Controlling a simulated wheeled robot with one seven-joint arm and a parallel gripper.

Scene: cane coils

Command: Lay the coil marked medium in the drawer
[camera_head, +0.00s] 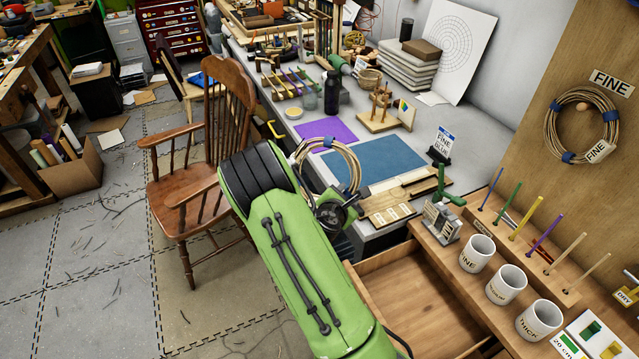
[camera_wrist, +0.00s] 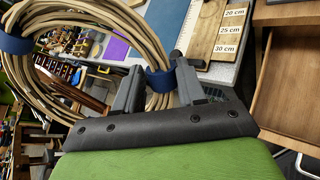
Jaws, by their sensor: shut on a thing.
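My gripper (camera_wrist: 160,92) is shut on a tan cane coil (camera_wrist: 112,18) with blue ties, seen large in the wrist view. In the head view the held coil (camera_head: 352,153) shows beyond my green arm, raised above the workbench near the blue mat. I cannot read a size tag on it. The open wooden drawer (camera_head: 425,310) is below and to the right of my gripper in the head view; its visible floor is bare. The drawer also shows at the right of the wrist view (camera_wrist: 296,75). My arm hides the drawer's left part.
A coil tagged FINE (camera_head: 552,132) hangs on the wooden board at right. Labelled cups (camera_head: 477,253) and a metal tool with a green handle (camera_head: 440,222) stand beside the drawer. A wooden chair (camera_head: 200,150) is at left.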

